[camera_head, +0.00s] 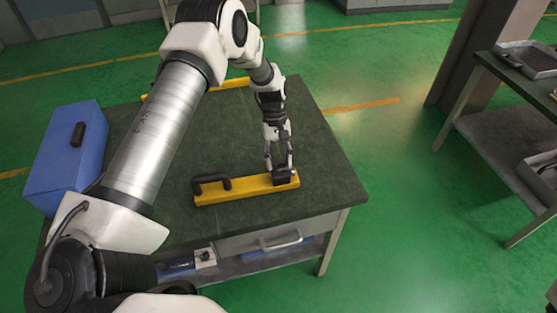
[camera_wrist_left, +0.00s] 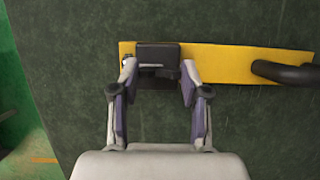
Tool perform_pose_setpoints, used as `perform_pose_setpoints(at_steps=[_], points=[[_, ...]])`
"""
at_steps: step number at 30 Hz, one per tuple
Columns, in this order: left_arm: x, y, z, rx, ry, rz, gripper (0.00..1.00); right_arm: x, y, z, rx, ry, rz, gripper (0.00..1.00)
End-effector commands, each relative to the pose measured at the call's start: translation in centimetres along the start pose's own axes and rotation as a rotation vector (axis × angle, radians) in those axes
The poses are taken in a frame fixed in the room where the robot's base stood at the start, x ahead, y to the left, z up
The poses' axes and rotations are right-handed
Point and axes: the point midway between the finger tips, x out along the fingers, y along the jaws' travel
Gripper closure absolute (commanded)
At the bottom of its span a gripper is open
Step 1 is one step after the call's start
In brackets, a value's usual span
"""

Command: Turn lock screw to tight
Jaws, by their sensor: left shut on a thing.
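A yellow bar (camera_head: 237,190) lies on the dark green table top, with a black handle (camera_head: 211,182) near its left end. A black block (camera_head: 284,177), which looks like the lock screw, sits at the bar's right end. In the left wrist view the black block (camera_wrist_left: 158,54) is on the yellow bar (camera_wrist_left: 222,63), with the handle (camera_wrist_left: 285,73) at the right. My left gripper (camera_head: 279,166) points down at the block. In the left wrist view its fingers (camera_wrist_left: 159,72) are shut on the block's two sides. The fingers hide parts of the block's sides. My right gripper is not in view.
A blue box (camera_head: 66,155) with a black handle stands at the table's left. Another yellow piece (camera_head: 237,83) lies at the back edge, partly behind my arm. The table top (camera_head: 325,165) is clear right of the bar. A drawer (camera_head: 265,242) is below the front edge.

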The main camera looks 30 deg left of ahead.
Motion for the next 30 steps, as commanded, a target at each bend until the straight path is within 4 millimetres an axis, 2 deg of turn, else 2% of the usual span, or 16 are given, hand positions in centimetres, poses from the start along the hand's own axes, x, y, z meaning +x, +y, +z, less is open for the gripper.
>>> perform_pose_setpoints(at_steps=[10,11,12,13,23,26,30], points=[[0.0,0.0,0.0,0.004,0.002,0.000,0.89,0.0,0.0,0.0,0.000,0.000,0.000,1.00],[0.0,0.0,0.0,0.003,0.002,0.000,0.48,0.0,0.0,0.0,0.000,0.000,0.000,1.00],[0.0,0.0,0.0,0.003,0.002,0.000,0.33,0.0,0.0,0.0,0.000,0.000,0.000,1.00],[0.0,0.0,0.0,0.003,0.001,0.000,0.29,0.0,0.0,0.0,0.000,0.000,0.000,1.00],[-0.3,0.0,0.0,0.002,0.001,0.000,0.29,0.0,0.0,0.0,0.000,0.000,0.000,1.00],[-1.4,0.1,0.0,0.003,0.001,0.002,0.29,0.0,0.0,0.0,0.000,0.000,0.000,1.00],[-4.6,0.1,-0.1,0.002,0.004,0.004,0.29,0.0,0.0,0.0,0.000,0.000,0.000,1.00]])
